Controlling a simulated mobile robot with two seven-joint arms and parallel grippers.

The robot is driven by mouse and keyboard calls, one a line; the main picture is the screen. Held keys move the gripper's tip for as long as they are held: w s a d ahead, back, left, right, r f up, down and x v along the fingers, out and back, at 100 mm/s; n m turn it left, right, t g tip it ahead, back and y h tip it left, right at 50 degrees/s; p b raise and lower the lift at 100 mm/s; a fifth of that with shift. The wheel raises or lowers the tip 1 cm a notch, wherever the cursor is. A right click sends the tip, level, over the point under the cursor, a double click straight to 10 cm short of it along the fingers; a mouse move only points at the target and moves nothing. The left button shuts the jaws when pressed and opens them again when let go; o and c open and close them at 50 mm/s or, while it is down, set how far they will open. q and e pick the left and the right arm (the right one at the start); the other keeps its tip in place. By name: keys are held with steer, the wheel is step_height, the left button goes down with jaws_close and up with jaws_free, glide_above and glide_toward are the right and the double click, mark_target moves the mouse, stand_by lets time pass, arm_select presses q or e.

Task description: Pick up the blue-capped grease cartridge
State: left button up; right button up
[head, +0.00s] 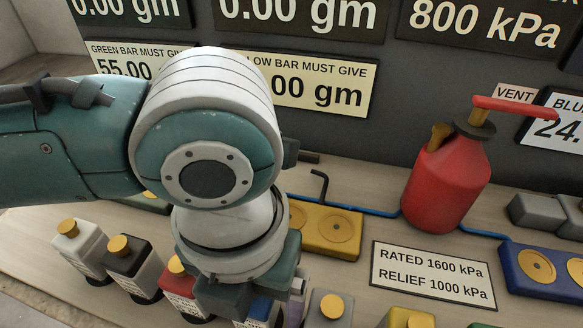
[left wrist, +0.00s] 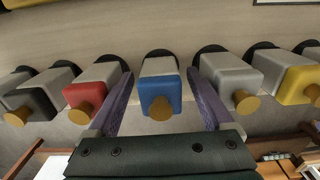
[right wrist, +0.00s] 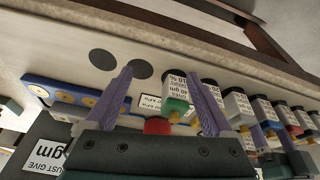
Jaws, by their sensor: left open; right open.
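The blue-capped grease cartridge (left wrist: 160,96) stands upright in its row, with a pale body, a blue top and a brass knob. My left gripper (left wrist: 160,82) is open, its purple fingers on either side of this cartridge with a visible gap each side. In the head view the cartridge (head: 262,308) is mostly hidden behind my left wrist. My right gripper (right wrist: 165,85) is open, seen only in the right wrist view; a green-capped cartridge (right wrist: 176,104) shows between its fingers, seemingly farther off.
Close neighbours are the red-capped cartridge (left wrist: 88,98) and a grey-capped one (left wrist: 236,84); a black-capped (head: 130,260) and a yellow-capped one (left wrist: 300,84) stand farther along.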

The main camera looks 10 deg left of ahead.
arm_select(q)
steer(key=shift+f, duration=0.15)
jaws_close()
stand_by(0.6)
